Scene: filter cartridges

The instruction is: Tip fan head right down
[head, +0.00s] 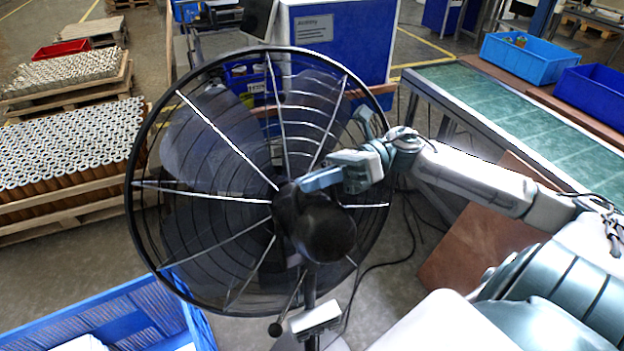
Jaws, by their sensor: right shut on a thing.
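The large black fan head (315,232) stands in the middle of the head view. Its round wire cage (128,190) faces away from me and its motor housing faces me. It sits on a dark upright pole (309,285). My right gripper (305,183) reaches in from the right and is shut at the top of the motor housing, on a part of the fan head hidden by the fingers. My left gripper is not in view.
A blue crate (130,318) stands at the lower left. Pallets of cartridges (70,140) are at the left. A green-topped bench (520,110) with blue bins (528,57) is at the right. A brown board (480,235) and a dark cable (375,268) are near the fan.

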